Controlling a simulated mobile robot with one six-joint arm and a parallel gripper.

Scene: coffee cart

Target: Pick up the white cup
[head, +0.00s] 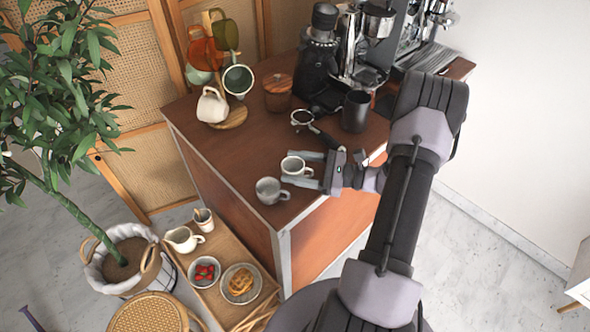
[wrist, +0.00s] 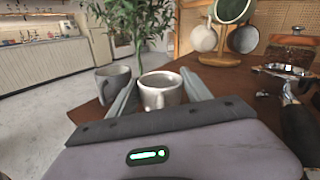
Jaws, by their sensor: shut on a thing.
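The white cup (head: 295,166) is near the front corner of the wooden cart top, between the fingers of my gripper (head: 309,171). In the wrist view the white cup (wrist: 161,91) sits between the two fingertips (wrist: 160,88), with its handle facing me. My gripper is shut on it. I cannot tell whether the cup's base touches the cart top. A grey cup (head: 270,191) stands just to the left and nearer the corner; it also shows in the wrist view (wrist: 114,88), left of the left finger.
A portafilter (head: 318,131) and a dark pitcher (head: 356,111) stand behind my gripper. A mug tree (head: 234,116) with several mugs and an espresso machine (head: 375,40) are at the back. A low tray table (head: 228,250) with food stands below, left.

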